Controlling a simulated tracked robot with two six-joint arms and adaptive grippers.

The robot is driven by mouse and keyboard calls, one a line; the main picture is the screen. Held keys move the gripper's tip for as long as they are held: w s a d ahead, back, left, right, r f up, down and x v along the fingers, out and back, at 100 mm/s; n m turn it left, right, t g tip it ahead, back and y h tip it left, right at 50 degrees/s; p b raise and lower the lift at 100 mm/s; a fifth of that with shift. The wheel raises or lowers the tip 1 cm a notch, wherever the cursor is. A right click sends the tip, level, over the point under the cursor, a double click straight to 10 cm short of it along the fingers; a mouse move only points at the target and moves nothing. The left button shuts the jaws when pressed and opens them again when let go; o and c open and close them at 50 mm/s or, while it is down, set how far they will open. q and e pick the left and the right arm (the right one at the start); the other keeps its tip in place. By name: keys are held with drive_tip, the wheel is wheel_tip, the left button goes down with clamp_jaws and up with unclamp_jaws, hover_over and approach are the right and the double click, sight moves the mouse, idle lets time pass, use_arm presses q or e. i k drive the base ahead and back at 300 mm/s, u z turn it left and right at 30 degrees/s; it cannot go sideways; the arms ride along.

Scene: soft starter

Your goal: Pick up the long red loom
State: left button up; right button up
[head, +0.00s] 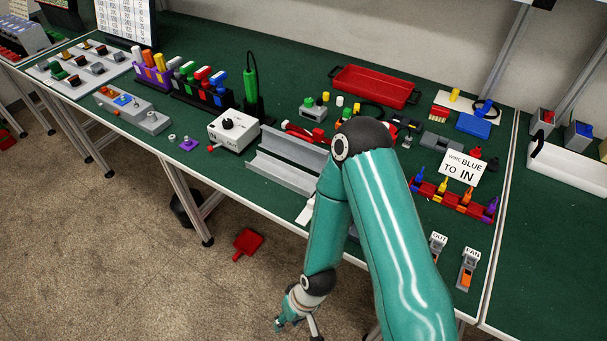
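A red elongated piece (305,133) lies on the green bench top behind the grey channels, partly hidden by my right arm. It may be the long red loom; its full length cannot be seen. My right gripper (297,318) hangs low at the bottom of the head view, in front of the bench and apart from the red piece. It is small and partly out of frame, and I cannot make out its finger opening. My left gripper is not in view.
Grey channels (284,166) and a white box with a black knob (233,130) stand near the front edge. A red tray (374,87) is at the back. A "WIRE BLUE TO IN" sign (462,168) stands right. A red object (247,243) lies on the floor.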

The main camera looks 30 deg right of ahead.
sight(317, 135)
drive_tip(key=u, duration=1.05)
drive_tip(key=i, duration=0.15)
drive_tip(key=z, duration=2.65)
drive_tip(key=k, duration=1.25)
drive_tip(key=u, duration=0.35)
drive_tip(key=i, duration=1.45)
drive_tip(key=u, duration=0.05)
